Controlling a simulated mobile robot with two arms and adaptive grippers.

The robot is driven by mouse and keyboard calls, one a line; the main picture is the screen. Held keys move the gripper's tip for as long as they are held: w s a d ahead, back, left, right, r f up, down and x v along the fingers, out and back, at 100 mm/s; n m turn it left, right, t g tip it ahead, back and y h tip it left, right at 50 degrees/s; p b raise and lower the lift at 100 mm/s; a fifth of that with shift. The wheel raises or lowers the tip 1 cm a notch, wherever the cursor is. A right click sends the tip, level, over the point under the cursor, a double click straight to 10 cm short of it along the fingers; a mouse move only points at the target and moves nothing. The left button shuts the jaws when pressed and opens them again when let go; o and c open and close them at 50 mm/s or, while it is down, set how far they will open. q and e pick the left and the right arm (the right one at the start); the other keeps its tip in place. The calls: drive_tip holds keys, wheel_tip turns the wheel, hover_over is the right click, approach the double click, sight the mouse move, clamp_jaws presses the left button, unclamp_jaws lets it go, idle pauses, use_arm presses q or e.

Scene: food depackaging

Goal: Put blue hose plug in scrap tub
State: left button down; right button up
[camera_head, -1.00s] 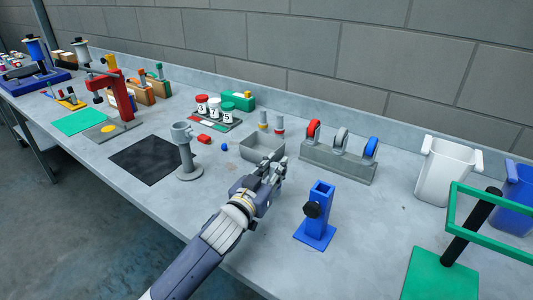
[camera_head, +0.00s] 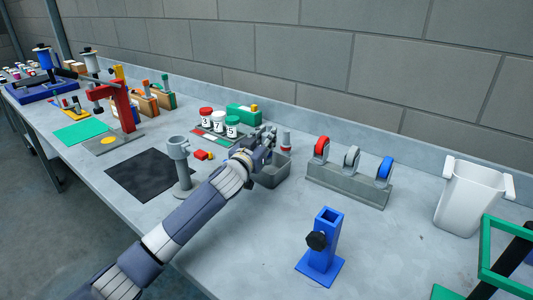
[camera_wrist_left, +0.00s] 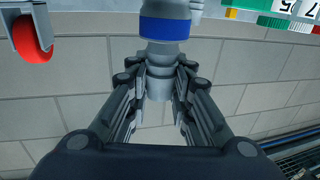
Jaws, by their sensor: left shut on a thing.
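The blue hose plug (camera_wrist_left: 165,28) is a grey stepped cylinder with a blue band. In the left wrist view it lies between the two fingers of my left gripper (camera_wrist_left: 158,85), which is shut on it. The plug cannot be made out in the head view. My right gripper is not in view.
A grey plug with a red band (camera_head: 286,140) stands behind the tub. White-labelled jars (camera_head: 218,121) and a grey post (camera_head: 180,165) are left. A white bin (camera_head: 470,200) stands far right.

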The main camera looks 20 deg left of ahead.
use_arm(q)
wheel_tip(320, 180, down, 4)
drive_tip(key=shift+f, duration=0.15)
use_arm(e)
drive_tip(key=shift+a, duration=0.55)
use_arm(q)
drive_tip(key=shift+d, duration=0.1)
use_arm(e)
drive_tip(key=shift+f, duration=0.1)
use_arm(q)
drive_tip(key=shift+f, duration=0.25)
drive_tip(key=c, duration=1.5)
unclamp_jaws()
drive_tip(key=shift+r, duration=0.1)
drive_tip(key=shift+o, duration=0.3)
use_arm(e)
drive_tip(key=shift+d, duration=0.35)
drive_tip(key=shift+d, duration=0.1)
